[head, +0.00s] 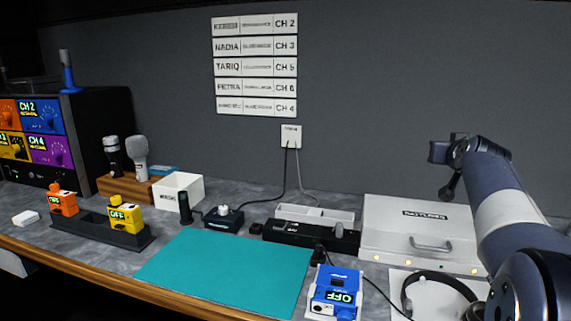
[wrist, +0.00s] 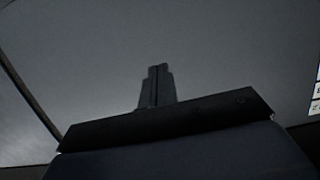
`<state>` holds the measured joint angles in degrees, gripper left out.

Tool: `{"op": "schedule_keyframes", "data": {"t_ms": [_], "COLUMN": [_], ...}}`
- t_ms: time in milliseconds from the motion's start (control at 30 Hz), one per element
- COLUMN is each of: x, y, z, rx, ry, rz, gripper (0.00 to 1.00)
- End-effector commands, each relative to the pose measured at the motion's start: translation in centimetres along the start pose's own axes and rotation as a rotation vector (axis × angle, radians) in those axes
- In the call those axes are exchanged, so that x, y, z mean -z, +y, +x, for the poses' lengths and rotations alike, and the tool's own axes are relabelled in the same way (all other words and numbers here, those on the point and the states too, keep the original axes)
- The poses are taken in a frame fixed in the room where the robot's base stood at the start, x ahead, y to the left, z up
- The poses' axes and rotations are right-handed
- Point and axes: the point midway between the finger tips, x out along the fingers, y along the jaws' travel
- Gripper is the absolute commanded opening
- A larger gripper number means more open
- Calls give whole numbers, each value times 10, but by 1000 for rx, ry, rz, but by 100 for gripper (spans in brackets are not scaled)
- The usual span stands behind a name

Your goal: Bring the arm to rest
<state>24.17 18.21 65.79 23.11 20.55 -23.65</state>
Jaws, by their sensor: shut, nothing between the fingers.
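My gripper (wrist: 157,72) shows in the wrist view with its two fingers together and nothing between them. Behind the fingers is only plain dark grey surface. In the head view my arm rises at the right side and bends at the top. The end of the arm is raised above the white batteries case (head: 425,222), clear of the bench. The fingertips are hard to make out in the head view.
A teal mat (head: 225,270) lies mid-bench. A blue pack (head: 335,291) and headphones (head: 437,280) are at the front right. Orange (head: 63,202) and yellow (head: 125,217) packs stand in a black rack at left. A white box (head: 178,190) and microphones (head: 138,152) stand behind.

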Motion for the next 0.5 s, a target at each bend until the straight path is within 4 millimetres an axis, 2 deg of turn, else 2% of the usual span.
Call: {"op": "schedule_keyframes", "data": {"t_ms": [100, 500], "x": [8, 10], "y": [0, 0], "z": [3, 12], "rx": [0, 0], "ry": [-23, -81], "rz": [1, 1], "gripper": [0, 0]}}
